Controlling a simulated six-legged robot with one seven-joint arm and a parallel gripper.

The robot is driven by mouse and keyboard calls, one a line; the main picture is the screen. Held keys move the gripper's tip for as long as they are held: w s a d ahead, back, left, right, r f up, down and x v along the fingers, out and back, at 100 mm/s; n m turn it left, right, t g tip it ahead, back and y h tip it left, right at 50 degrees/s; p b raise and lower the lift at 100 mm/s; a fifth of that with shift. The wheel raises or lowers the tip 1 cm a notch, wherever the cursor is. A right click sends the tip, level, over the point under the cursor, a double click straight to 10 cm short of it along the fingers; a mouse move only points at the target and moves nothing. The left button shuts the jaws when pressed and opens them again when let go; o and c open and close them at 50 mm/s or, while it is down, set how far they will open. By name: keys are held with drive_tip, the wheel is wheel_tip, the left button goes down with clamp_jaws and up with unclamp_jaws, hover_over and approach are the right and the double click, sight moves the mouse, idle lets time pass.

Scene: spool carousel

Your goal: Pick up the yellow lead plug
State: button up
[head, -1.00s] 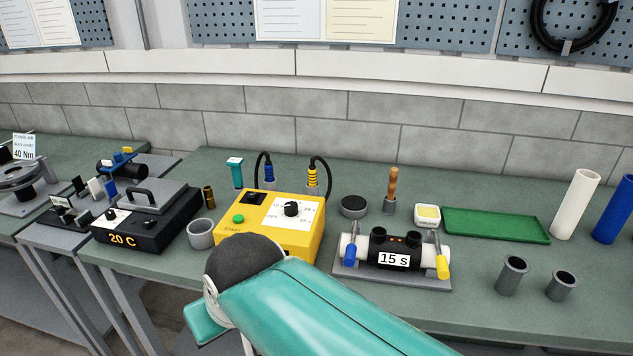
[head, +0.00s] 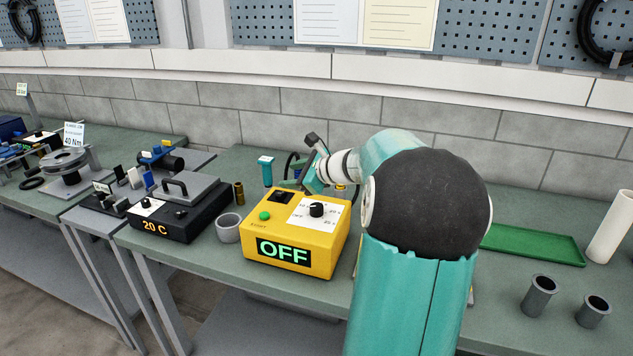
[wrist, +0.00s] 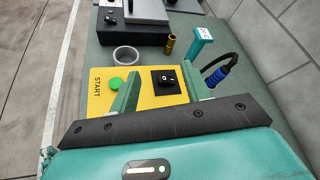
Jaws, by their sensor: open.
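The yellow lead plug (head: 341,186) stands behind the yellow box, with its dark cable looping up. In the head view only a small bit of yellow shows beneath my arm; the rest is hidden. It is not visible in the wrist view. My gripper (head: 302,183) is over the back of the yellow box, left of the plug. In the wrist view my gripper (wrist: 162,67) is open, with nothing between its fingers. The blue lead plug (wrist: 217,77) stands just beyond the right finger there.
The yellow box (head: 290,232) has a green button, a black switch, a knob and a display reading OFF.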

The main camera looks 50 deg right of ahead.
drive_tip(key=s+d+m+t+h, duration=0.15)
drive_tip(key=s+d+m, duration=0.25)
drive_tip(key=d, duration=0.5)
drive_tip(key=s+d+m+t+h, duration=0.1)
drive_tip(key=s+d+m+h, duration=0.3)
drive_tip(key=d, duration=0.4)
wheel_tip(320, 180, down, 8)
drive_tip(key=f, duration=0.1)
drive_tip(key=shift+m+y, duration=0.4)
drive_tip(key=shift+y, duration=0.05)
drive_tip(key=shift+d+r+x, duration=0.15)
drive_tip(key=shift+r+x, duration=0.1)
drive_tip(key=shift+x, duration=1.05)
drive_tip(key=shift+d+r+x, duration=0.1)
drive_tip(key=shift+r+x, duration=0.1)
drive_tip(key=shift+x, duration=1.1)
drive_tip(key=shift+d+r+x, duration=0.15)
drive_tip(key=shift+r+x, duration=0.1)
drive_tip(key=shift+x, duration=1.05)
clamp_jaws()
